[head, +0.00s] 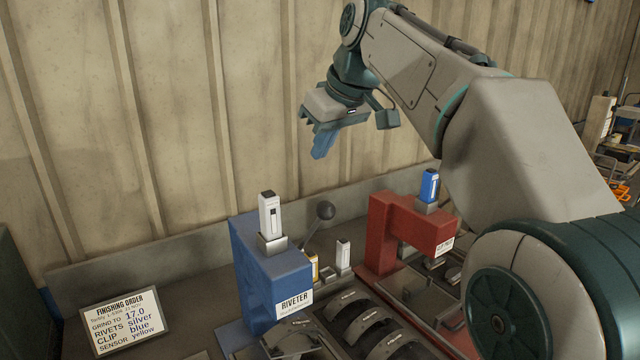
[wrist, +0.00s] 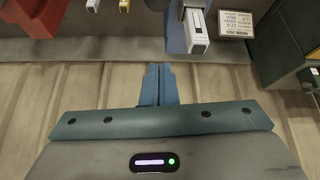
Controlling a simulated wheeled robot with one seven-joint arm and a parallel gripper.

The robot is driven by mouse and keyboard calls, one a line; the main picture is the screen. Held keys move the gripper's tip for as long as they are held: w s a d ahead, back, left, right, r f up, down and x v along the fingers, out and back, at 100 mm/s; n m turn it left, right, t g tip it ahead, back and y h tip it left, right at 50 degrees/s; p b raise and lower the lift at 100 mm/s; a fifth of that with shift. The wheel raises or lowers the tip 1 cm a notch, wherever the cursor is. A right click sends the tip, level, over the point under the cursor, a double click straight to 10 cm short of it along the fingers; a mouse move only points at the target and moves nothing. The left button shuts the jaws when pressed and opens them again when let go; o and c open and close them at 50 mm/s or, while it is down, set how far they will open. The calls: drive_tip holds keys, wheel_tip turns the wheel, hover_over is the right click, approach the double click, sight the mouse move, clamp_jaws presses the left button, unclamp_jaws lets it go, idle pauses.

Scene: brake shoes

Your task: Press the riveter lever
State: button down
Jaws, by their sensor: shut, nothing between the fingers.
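The blue riveter (head: 272,275) stands on the bench, with a "RIVETER" label on its front and a white and grey cartridge (head: 270,215) upright on top. Its lever (head: 318,224) is a dark rod with a round black knob, rising at the riveter's right side. My gripper (head: 322,150) is shut and empty, well above the lever and near the wall. In the wrist view my blue fingers (wrist: 157,84) are together, and the riveter's white cartridge (wrist: 197,30) shows upper right. I cannot make out the lever in the wrist view.
A red machine (head: 400,230) with a blue cartridge (head: 429,186) stands to the right. Brake shoes (head: 365,325) lie in front between the machines. A white cartridge (head: 343,256) stands behind them. An order card (head: 125,320) lies left. The corrugated wall (head: 130,130) is behind.

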drive_tip(key=shift+a, duration=0.15)
drive_tip(key=f, duration=0.3)
drive_tip(key=w+f+p, duration=0.1)
drive_tip(key=f, duration=0.2)
drive_tip(key=a+f, duration=0.1)
drive_tip(key=f, duration=0.2)
drive_tip(key=shift+w, duration=0.25)
drive_tip(key=shift+s+d+f, duration=0.15)
drive_tip(key=shift+s+d, duration=0.1)
drive_tip(key=shift+s, duration=0.05)
drive_tip(key=shift+s+d, duration=0.1)
drive_tip(key=shift+f, duration=0.15)
